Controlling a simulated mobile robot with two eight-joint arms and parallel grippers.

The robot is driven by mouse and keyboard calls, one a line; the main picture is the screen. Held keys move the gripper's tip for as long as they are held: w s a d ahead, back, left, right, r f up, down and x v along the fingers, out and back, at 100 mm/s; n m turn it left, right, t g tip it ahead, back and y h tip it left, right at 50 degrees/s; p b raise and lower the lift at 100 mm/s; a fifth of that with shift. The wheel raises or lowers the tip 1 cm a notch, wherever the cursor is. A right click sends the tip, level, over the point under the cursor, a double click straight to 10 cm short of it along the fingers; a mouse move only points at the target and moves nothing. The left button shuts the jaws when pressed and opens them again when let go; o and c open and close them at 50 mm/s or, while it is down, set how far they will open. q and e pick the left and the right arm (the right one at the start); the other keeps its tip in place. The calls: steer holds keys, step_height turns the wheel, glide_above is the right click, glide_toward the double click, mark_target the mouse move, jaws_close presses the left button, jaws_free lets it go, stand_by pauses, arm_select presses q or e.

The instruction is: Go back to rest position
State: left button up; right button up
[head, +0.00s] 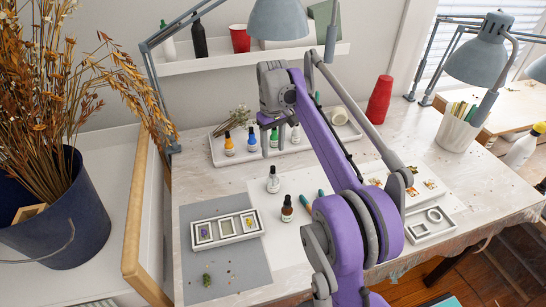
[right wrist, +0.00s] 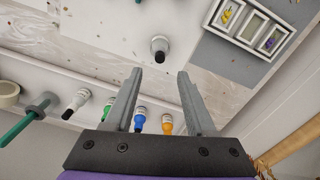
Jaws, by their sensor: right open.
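My right gripper (head: 273,147) hangs over the back tray of bottles in the head view, pointing down. In the right wrist view its two grey fingers (right wrist: 159,75) stand apart with nothing between them. A clear bottle with a black cap (right wrist: 160,48) shows beyond the fingertips; in the head view this bottle (head: 273,183) stands on the table in front of the tray. My purple right arm reaches across the middle of the table and hides part of it. My left gripper is not in view.
The white back tray (head: 217,158) holds several dropper bottles, including yellow (head: 229,147) and blue (head: 251,139). An amber bottle (head: 287,210) stands near my arm. A three-part mold tray (head: 228,230) lies on the grey mat (head: 215,285). Lamps (head: 280,20) overhang the back.

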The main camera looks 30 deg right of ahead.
steer(key=s+a+t, duration=0.3)
steer(key=s+a, duration=0.7)
steer(key=s, duration=0.3)
steer(key=s+a+f+t, duration=0.1)
steer(key=s+f, duration=0.3)
steer(key=s, duration=0.1)
steer(key=s+a+f, duration=0.2)
steer(key=s+f, duration=0.2)
steer(key=s, duration=0.1)
steer(key=s+a+f+t, duration=0.1)
steer(key=s+a+f, duration=0.1)
steer(key=s+f, duration=0.2)
steer(key=shift+s+f+m+t, duration=0.3)
steer(key=shift+s, duration=0.45)
